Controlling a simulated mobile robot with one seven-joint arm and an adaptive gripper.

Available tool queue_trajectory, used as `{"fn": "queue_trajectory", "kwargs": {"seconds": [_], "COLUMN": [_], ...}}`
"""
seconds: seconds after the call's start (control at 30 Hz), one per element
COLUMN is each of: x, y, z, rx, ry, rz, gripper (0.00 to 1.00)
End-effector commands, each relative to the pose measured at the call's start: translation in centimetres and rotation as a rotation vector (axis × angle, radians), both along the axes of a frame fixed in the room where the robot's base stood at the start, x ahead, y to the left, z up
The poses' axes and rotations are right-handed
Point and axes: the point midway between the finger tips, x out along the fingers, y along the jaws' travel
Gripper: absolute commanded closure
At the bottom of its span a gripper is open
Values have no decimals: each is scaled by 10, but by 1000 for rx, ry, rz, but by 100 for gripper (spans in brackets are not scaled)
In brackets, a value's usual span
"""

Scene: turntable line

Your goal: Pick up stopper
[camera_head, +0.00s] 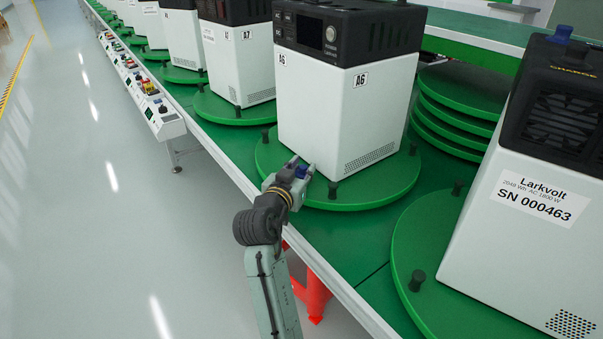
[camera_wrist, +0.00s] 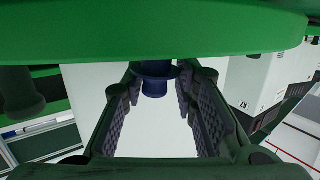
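The stopper is a blue, flanged plug (camera_wrist: 154,82) in the wrist view, just under the edge of the green turntable plate (camera_wrist: 190,35). In the head view it shows as a small blue piece (camera_head: 301,171) at the plate's near edge, partly hidden by my gripper. My gripper (camera_head: 302,165) is at the near side of the turntable that carries the white unit A6 (camera_head: 335,115). In the wrist view my gripper (camera_wrist: 157,85) is open, with one ridged finger on each side of the stopper. I cannot tell whether the fingers touch it.
Dark pegs (camera_head: 332,190) stand on the turntable around unit A6. A stack of green discs (camera_head: 455,115) lies behind. The grey floor (camera_head: 110,210) at left is clear.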

Motion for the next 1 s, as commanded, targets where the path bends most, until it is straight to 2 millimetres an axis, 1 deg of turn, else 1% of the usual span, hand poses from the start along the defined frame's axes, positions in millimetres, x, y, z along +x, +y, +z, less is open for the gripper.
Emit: {"fn": "queue_trajectory", "kwargs": {"seconds": [0.03,0.1,0.17,0.2,0.5,0.67,0.83,0.87,1.0], "x": [0,0,0,0,0,1,1,-3,-33], "y": [0,0,0,0,0,0,1,3,13], "z": [-2,-2,-2,-2,-1,11,35,34,35], "rx": [0,0,1,1,1,1,2,2,2], "ry": [4,4,5,5,6,3,-2,0,1], "rz": [0,0,0,0,0,0,1,2,4], "gripper": [84,89,90,94,94,94,94,94,94]}}
